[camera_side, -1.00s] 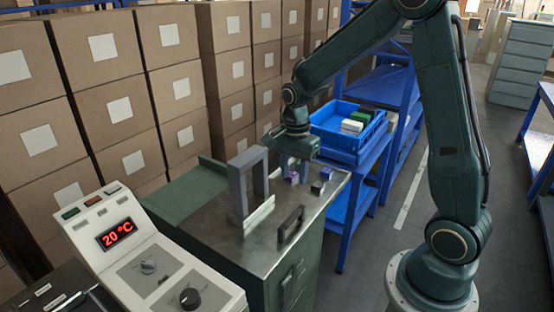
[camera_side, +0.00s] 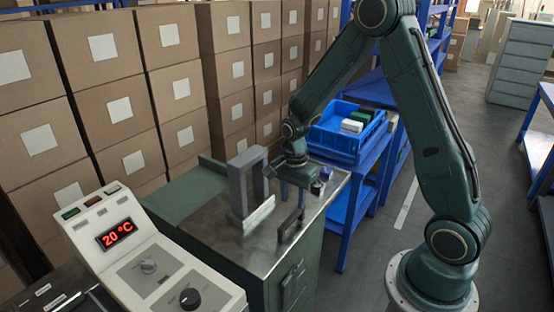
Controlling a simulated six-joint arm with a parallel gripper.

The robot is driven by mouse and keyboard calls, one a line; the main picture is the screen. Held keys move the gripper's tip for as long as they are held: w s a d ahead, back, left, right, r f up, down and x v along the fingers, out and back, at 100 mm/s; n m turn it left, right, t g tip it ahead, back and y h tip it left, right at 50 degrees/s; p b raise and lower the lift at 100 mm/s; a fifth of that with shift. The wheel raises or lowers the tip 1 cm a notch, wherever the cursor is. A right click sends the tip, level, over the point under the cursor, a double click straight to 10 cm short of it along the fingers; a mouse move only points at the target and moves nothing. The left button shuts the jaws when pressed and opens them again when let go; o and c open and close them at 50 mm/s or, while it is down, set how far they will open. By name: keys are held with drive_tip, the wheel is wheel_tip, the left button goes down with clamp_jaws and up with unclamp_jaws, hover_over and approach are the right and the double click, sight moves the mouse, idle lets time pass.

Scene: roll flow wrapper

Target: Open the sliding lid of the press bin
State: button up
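The press bin appears to be the green cabinet (camera_side: 290,276) with a steel top (camera_side: 222,240). A dark upright handle (camera_side: 288,228) stands near the front right of that top. I cannot make out the lid's edges; the lid looks closed, with no opening showing. My gripper (camera_side: 293,199) points down just above and behind the handle, its two fingers apart. The fingertips overlap the handle's upper end in this view, so I cannot tell whether they touch it. A grey upright frame (camera_side: 238,190) with a pale block (camera_side: 259,213) at its foot stands left of the handle.
Small purple and dark blocks (camera_side: 317,188) lie behind my gripper, partly hidden. A blue crate (camera_side: 330,143) stands on a blue rack at the back right. Stacked boxes (camera_side: 180,90) line the back.

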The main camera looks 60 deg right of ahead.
sight(292, 216)
drive_tip(key=shift+f, duration=2.85)
clamp_jaws()
